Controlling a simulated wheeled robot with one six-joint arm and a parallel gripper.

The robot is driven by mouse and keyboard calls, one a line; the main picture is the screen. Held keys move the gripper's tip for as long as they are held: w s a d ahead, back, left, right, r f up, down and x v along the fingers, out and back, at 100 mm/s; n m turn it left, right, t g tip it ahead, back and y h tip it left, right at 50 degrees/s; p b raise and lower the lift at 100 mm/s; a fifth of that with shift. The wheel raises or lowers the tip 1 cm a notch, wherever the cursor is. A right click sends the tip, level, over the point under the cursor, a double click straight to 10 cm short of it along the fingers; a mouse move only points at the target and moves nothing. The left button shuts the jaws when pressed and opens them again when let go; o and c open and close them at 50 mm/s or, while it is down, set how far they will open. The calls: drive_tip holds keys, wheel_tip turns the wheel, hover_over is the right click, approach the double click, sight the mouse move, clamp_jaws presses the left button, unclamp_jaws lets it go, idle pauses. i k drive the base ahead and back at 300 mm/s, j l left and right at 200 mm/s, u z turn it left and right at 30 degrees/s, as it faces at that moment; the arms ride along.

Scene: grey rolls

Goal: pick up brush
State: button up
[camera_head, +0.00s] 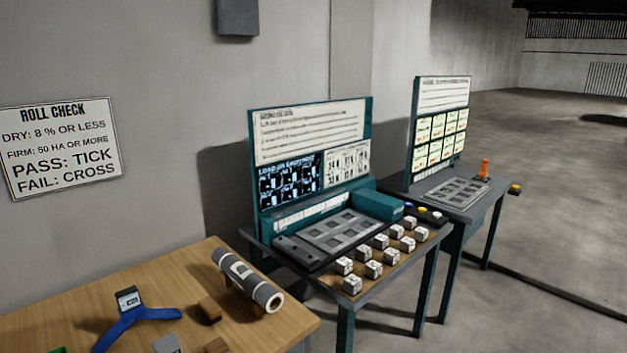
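I cannot make out a brush in this view. The wooden table (185,283) at the lower left is cut off by the bottom edge. A dark grey roll (243,276) with a pale label lies tilted on small brown supports near its right side. A blue three-armed object (135,322) lies to the left, with a small dark device (129,299) with a pale display at it. My gripper is not in view.
Brown blocks (208,309) and a grey block (166,343) lie near the table's front. A teal console (310,190) with several white cubes (352,284) stands to the right. A second console (440,130) with an orange lever (485,168) stands beyond. Open floor (560,220) lies right.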

sight(212, 311)
drive_tip(key=i+j+u, duration=0.1)
drive_tip(key=i+j, duration=0.35)
drive_tip(key=i, duration=0.15)
drive_tip(key=i+j+u, duration=0.1)
drive_tip(key=i+j, duration=0.3)
drive_tip(key=i, duration=0.2)
